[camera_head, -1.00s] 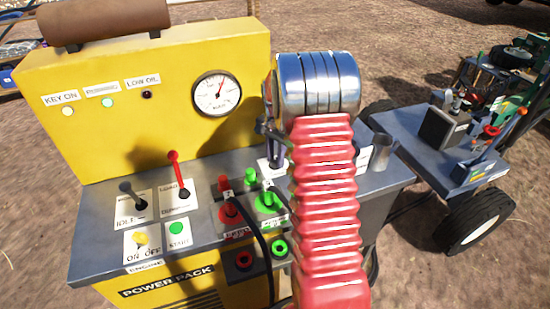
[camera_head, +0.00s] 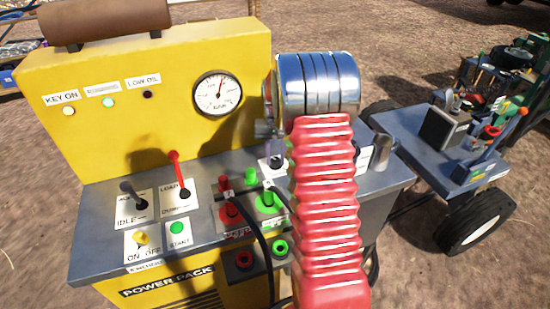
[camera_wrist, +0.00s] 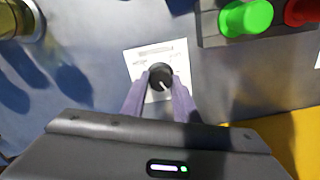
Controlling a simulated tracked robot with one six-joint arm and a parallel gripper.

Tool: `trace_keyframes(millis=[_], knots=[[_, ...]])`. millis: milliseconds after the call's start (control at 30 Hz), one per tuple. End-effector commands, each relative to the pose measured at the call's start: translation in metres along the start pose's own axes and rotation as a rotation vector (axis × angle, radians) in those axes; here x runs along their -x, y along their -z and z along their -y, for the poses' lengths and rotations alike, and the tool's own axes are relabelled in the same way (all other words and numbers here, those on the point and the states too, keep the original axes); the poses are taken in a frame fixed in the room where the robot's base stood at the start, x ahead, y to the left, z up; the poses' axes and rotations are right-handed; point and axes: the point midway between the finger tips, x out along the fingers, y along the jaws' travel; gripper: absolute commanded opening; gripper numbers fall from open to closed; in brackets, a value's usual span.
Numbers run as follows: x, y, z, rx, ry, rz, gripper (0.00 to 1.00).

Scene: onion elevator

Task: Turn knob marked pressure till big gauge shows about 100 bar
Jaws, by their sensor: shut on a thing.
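The black knob (camera_wrist: 160,73) with a white pointer line stands on a white label plate (camera_wrist: 151,55); its lettering is too blurred to read. My gripper (camera_wrist: 160,84) has its two purple-grey fingers on either side of the knob, shut on it. The big gauge (camera_head: 218,93) is a round white dial on the yellow panel, with its needle pointing nearly straight up, a little right. Its numbers are too small to read. In the head view my red arm and silver wrist hide most of the gripper and part of the plate.
The yellow power pack (camera_head: 60,120) has a grey deck with an idle lever (camera_head: 132,195), a red-handled lever (camera_head: 174,170) and several red and green couplings (camera_head: 267,200) beside the knob. A black hose (camera_head: 262,235) hangs from them. A grey cart (camera_head: 400,130) stands right.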

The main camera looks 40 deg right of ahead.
Motion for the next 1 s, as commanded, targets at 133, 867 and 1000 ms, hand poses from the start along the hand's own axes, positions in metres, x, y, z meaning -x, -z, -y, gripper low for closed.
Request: trace_keyframes(millis=[133,867,1000], knots=[[0.0017,0.0023,0.0027,0.139,0.003,-0.008,0.05],[0.0023,0.0023,0.0044,0.637,0.001,-0.011,0.05],[0.0024,0.0024,0.0045,0.656,0.001,-0.012,0.05]])
